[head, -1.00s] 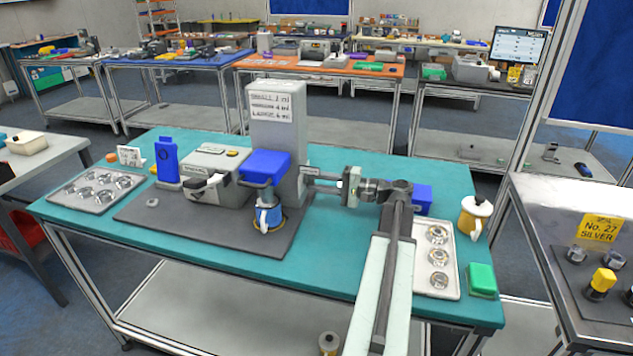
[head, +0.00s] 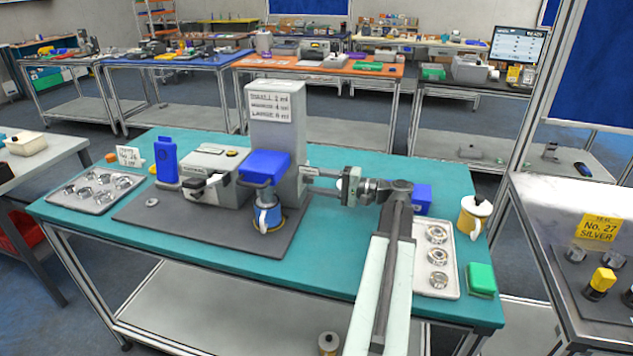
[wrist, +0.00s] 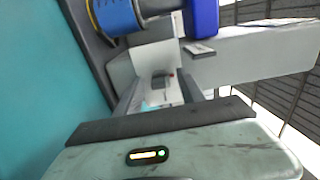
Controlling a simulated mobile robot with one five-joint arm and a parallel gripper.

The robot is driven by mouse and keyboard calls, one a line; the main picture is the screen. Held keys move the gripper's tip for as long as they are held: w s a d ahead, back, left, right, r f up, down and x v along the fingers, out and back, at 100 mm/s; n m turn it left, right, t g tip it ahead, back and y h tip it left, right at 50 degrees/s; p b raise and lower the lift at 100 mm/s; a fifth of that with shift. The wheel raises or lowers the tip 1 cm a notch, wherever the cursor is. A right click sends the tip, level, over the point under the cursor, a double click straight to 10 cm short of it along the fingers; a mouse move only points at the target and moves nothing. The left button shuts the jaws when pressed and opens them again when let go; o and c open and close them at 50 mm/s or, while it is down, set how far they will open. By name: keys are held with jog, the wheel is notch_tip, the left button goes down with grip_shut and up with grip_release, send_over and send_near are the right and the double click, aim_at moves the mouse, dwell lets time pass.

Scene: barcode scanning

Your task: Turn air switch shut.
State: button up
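The air switch appears to be a small dark knob with a reddish part (wrist: 161,82) on the side of the grey machine column (head: 276,132); it shows small between my fingers in the wrist view. My gripper (head: 311,181) reaches from the right to the column's right side, low down. In the wrist view my gripper (wrist: 160,88) has its two fingers apart, one on each side of the knob, with gaps visible. I cannot tell whether the fingertips touch it. In the head view the knob is too small to make out.
A blue mug (head: 267,214) stands under the machine's blue head (head: 265,167). A grey box machine (head: 212,173) is left of it.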

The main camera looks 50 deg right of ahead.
jog(key=v, duration=0.8)
dwell(0.4)
